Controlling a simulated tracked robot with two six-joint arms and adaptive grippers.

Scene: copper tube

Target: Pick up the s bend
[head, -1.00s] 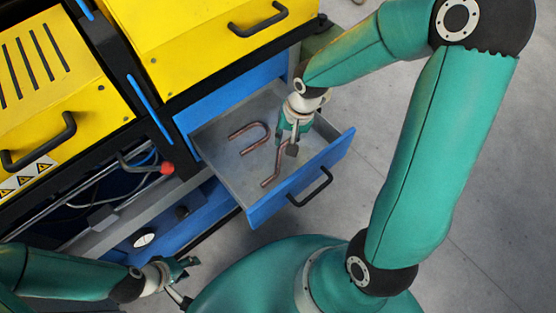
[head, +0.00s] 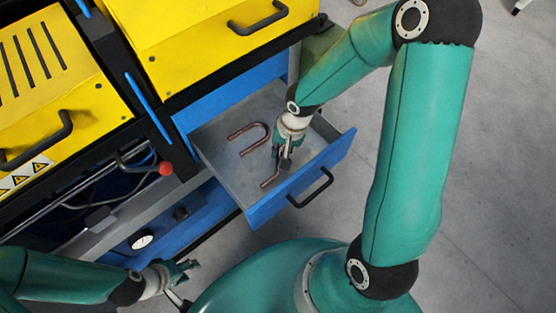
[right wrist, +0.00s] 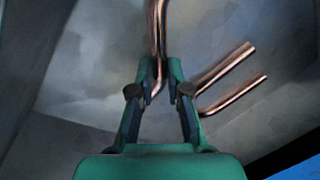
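The copper s bend (head: 269,181) lies in the open blue drawer; my right gripper hides its upper part in the head view. My right gripper (head: 284,160) is low inside the drawer, over the s bend. In the right wrist view the s bend (right wrist: 157,30) runs between the two fingertips of my right gripper (right wrist: 159,82), which are apart with a small gap visible beside the tube. Whether the fingers touch it is not clear. My left gripper (head: 184,272) is at the lower left, away from the drawer, with its fingers partly hidden.
A copper U-shaped tube (head: 250,132) lies in the drawer left of the s bend, and its legs show in the right wrist view (right wrist: 225,78). The drawer's blue front (head: 290,192) has a black handle (head: 311,188). Yellow drawers (head: 205,35) stand above it.

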